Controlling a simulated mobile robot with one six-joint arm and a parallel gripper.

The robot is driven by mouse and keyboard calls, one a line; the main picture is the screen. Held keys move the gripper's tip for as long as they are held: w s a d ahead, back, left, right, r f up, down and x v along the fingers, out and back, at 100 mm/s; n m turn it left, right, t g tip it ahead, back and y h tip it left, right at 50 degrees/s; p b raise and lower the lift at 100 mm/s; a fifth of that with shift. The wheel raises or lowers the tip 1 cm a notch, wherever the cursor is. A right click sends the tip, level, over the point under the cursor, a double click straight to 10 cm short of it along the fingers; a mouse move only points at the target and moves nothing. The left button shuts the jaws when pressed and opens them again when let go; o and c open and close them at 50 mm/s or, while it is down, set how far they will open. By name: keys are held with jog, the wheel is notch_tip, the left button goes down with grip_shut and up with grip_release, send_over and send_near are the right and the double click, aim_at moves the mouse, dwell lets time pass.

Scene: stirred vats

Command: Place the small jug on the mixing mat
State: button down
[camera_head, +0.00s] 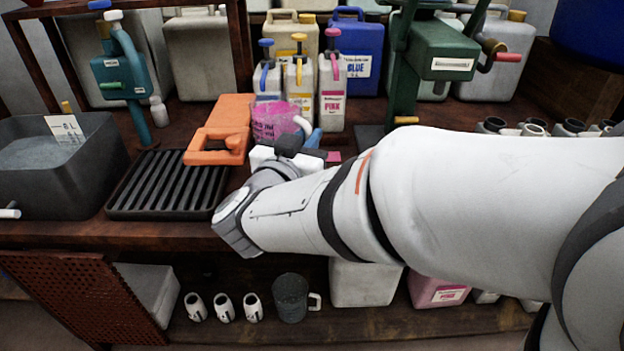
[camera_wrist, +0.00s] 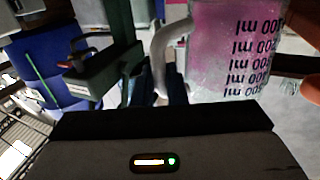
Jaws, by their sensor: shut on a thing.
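The small jug (camera_head: 272,121) is clear with pink contents and stands out just beyond my gripper (camera_head: 303,139). In the wrist view the jug (camera_wrist: 235,50) fills the upper right, its volume marks upside down and its pale handle (camera_wrist: 163,55) to the left. I cannot tell whether the jug's base touches anything. I cannot make out a mixing mat for certain; my arm covers much of the bench.
An orange container (camera_head: 228,118) lies left of the jug, near a black slatted grate (camera_head: 163,184) and a grey vat (camera_head: 60,170). Bottles with coloured pumps (camera_head: 299,85) stand behind the jug. A green dispenser (camera_head: 440,50) stands at right. Cups (camera_head: 535,128) crowd the right side.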

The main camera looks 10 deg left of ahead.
notch_tip(320, 180, down, 13)
jog(key=b, duration=0.4)
jog(key=shift+a+r, duration=0.1)
jog(key=shift+f, duration=0.2)
jog(key=c, duration=1.5)
grip_release()
jog(key=shift+o, duration=0.2)
jog(key=shift+r, duration=0.2)
jog(key=s+a+p, duration=0.1)
jog(key=s+p, duration=0.1)
jog(key=s, duration=1)
jog(key=shift+a, duration=0.35)
